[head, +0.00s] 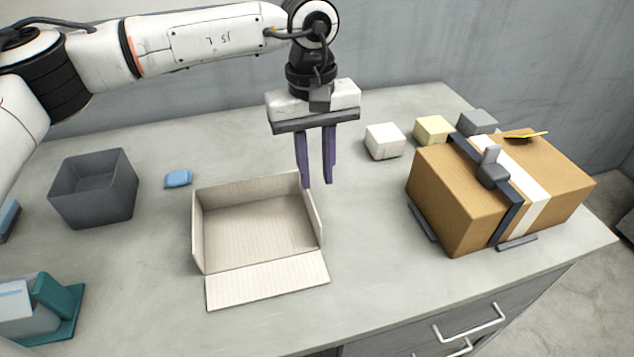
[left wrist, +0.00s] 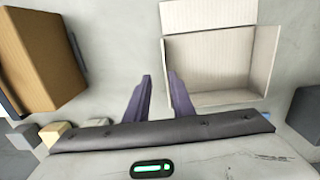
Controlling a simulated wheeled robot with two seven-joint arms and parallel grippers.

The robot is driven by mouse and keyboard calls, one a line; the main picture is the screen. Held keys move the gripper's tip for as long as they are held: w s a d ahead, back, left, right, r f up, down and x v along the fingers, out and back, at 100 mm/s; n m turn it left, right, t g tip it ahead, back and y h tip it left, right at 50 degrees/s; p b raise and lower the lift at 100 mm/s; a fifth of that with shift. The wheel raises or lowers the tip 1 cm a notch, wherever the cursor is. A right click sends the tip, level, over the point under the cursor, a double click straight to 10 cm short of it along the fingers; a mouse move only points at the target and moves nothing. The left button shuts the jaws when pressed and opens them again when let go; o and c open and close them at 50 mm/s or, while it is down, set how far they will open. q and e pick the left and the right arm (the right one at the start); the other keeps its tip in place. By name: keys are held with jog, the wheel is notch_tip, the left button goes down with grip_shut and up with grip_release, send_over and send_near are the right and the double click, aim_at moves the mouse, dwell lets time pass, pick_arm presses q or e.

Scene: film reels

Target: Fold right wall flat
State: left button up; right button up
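A shallow cardboard box (head: 258,222) stands open on the table, its front wall (head: 268,282) lying flat toward the front edge. Its right wall (head: 312,212) stands up, leaning slightly outward, as do its left and back walls. In the left wrist view the box (left wrist: 208,65) is at upper right, with the flat front wall (left wrist: 208,14) at the top. My left gripper (head: 318,186) points down by the box's back right corner. Its two purple fingers are apart with nothing between them; contact with the wall cannot be told. My right gripper is not in view.
A strapped cardboard carton (head: 450,205) stands at right, with white (head: 384,141), yellow (head: 434,129) and grey (head: 477,122) blocks behind it. A dark grey bin (head: 95,190) and a blue block (head: 178,179) are at left. The table between box and carton is clear.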

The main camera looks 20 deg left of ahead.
aim_at(310, 196)
pick_arm(q)
jog(key=shift+w+a+r+y, duration=0.3)
jog(key=shift+w+a, duration=0.05)
jog(key=shift+a, duration=0.35)
jog(key=shift+a+f, duration=0.15)
jog(key=shift+f, duration=0.05)
notch_tip(310, 196, down, 10)
jog(key=shift+r+p, duration=0.25)
jog(key=shift+p, duration=0.45)
grip_shut()
